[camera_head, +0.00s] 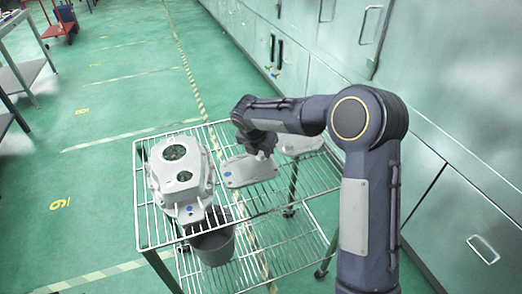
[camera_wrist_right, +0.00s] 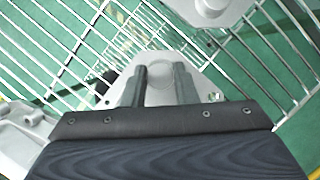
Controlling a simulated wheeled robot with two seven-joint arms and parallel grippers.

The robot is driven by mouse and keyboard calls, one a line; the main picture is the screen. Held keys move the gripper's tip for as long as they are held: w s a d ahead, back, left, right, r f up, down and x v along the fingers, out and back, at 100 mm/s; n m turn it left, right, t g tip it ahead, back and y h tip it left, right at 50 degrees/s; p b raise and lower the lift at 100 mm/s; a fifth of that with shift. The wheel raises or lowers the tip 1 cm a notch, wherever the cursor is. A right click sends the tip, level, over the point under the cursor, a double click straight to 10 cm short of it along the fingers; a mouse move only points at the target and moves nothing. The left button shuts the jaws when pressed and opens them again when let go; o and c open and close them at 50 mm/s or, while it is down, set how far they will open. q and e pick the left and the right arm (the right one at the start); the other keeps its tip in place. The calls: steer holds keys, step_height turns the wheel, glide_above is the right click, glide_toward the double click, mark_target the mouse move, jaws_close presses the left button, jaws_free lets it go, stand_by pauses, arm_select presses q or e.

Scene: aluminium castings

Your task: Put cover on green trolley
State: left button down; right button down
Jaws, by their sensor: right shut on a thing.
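A wire-shelf trolley (camera_head: 145,215), silvery with a green floor showing through, stands in the middle of the head view. My right gripper (camera_head: 262,152) is shut on a flat grey cast cover (camera_head: 250,172) with a blue dot. In the right wrist view the two dark fingers (camera_wrist_right: 162,85) grip this cover (camera_wrist_right: 160,68) from both sides. The cover is over the trolley's top shelf, and I cannot tell whether it touches the wires. A second grey part (camera_head: 302,143) lies farther right on the shelf, partly hidden by my arm; it also shows in the wrist view (camera_wrist_right: 208,8). My left gripper is not in view.
A large grey casting housing (camera_head: 180,178) sits on the left of the top shelf, close to the held cover. A grey bucket (camera_head: 213,247) stands on the lower shelf. Green cabinets (camera_head: 440,80) line the right side.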

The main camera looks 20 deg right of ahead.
mark_target(255, 168)
steer(key=c, duration=1.1)
jaws_free()
steer(key=shift+f, duration=0.1)
steer(key=shift+c, duration=0.2)
steer(key=v, duration=1.2)
steer(key=s+d+r+m+y, duration=0.1)
steer(key=s+d+r+m, duration=0.2)
steer(key=s+m, duration=0.35)
steer(key=s+f+m+t+y, duration=0.1)
steer(key=s+f+m+y, duration=0.1)
steer(key=s+m, duration=0.9)
steer(key=s+a+f+m+t+y, duration=0.1)
steer(key=s+f+m+y, duration=0.1)
steer(key=s+m, duration=0.9)
steer(key=s+y, duration=0.1)
steer(key=s, duration=0.3)
steer(key=shift+s+f+m+y+p, duration=0.15)
steer(key=shift+f+m+y+p, duration=0.15)
steer(key=shift+m+y, duration=0.1)
